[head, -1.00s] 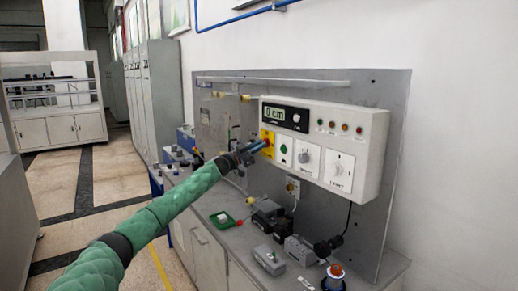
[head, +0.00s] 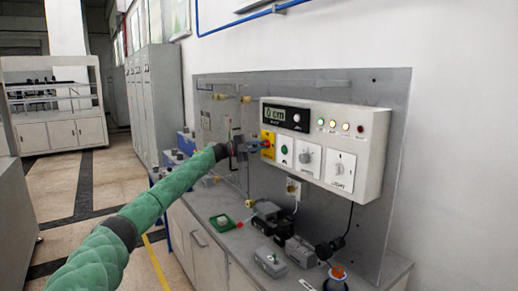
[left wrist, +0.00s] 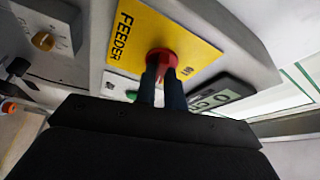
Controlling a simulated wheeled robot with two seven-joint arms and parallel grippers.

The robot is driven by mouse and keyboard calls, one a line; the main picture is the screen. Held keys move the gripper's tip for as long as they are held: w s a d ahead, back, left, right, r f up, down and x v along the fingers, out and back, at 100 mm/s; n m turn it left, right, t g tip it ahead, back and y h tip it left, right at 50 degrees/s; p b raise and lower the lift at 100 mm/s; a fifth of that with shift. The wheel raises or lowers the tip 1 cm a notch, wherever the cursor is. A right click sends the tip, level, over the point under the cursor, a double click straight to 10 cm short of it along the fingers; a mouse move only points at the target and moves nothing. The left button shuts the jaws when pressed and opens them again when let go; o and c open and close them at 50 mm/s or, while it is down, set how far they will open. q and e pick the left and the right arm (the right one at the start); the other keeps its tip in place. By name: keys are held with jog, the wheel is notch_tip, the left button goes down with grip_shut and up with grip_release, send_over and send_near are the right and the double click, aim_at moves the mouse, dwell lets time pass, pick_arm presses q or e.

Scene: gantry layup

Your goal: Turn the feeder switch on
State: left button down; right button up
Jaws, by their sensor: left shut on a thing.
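The feeder switch is a red knob (left wrist: 163,56) on a yellow plate (left wrist: 190,40) marked FEEDER in the left wrist view. In the head view the yellow plate (head: 268,137) is at the left end of the white control box (head: 375,150). My left gripper (head: 262,146) is at the knob. In the left wrist view its two dark fingers (left wrist: 163,76) are closed around the red knob, one on each side. The fingers hide part of the knob. The small markings near it are too small to read. My right gripper is not in view.
The box carries a display (head: 285,115) reading 0 cm, several lit lamps (head: 333,123), a green button (head: 285,149) and dials. Open floor lies to the left.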

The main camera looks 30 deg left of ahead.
pick_arm(q)
jog(key=shift+m+g, duration=0.3)
jog(key=shift+m, duration=0.5)
jog(key=shift+m+y, duration=0.3)
jog(key=shift+m, duration=0.5)
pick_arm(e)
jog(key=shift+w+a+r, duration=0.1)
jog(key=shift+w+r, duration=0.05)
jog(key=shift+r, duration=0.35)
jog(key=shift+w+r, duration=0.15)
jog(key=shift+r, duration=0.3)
pick_arm(q)
jog(key=shift+g, duration=0.3)
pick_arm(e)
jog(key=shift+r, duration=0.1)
pick_arm(q)
jog(key=shift+f, duration=0.1)
jog(key=c, duration=1.5)
grip_release()
